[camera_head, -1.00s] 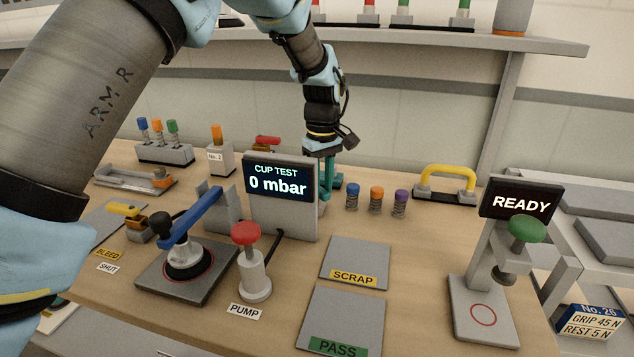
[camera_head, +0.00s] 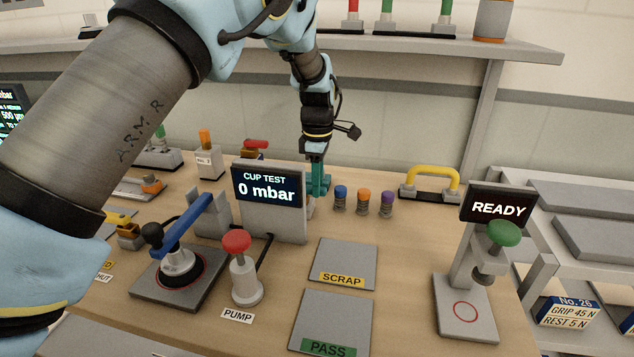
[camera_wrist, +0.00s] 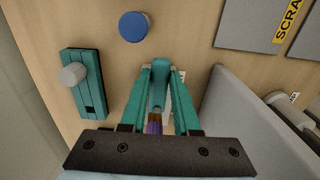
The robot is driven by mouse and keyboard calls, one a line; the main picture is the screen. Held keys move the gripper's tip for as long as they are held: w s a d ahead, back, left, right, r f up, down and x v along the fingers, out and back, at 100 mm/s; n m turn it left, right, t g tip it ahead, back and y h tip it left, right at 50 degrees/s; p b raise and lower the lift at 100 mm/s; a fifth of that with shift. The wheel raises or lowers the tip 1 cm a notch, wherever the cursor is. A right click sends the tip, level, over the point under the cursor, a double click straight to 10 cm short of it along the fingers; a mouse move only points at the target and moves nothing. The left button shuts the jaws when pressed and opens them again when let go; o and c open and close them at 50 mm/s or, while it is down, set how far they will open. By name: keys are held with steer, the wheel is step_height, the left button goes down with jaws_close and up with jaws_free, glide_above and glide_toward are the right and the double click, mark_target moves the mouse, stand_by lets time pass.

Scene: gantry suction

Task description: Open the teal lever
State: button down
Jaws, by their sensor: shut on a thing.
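My gripper (camera_head: 318,190) reaches down behind the right side of the CUP TEST display and has teal fingers. In the wrist view my gripper (camera_wrist: 161,72) has its two fingers on either side of a teal lever (camera_wrist: 158,88) and is shut on it. A purple and brass-coloured piece (camera_wrist: 154,124) shows between the fingers nearer the palm. The lever's base is hidden. In the head view the lever is hard to tell from the teal fingers. A separate teal block (camera_wrist: 86,96) with a grey knob lies left of the fingers, apart from them.
The CUP TEST display (camera_head: 268,192) reads 0 mbar and stands close to my gripper; its grey panel (camera_wrist: 232,115) is right of the fingers. Blue (camera_head: 340,198), orange (camera_head: 363,202) and purple (camera_head: 387,204) cups stand to the right. A yellow handle (camera_head: 430,180) is farther right.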

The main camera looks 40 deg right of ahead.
steer(key=shift+w, duration=0.1)
stand_by(0.4)
steer(key=c, duration=0.6)
jaws_free()
steer(key=shift+c, duration=0.2)
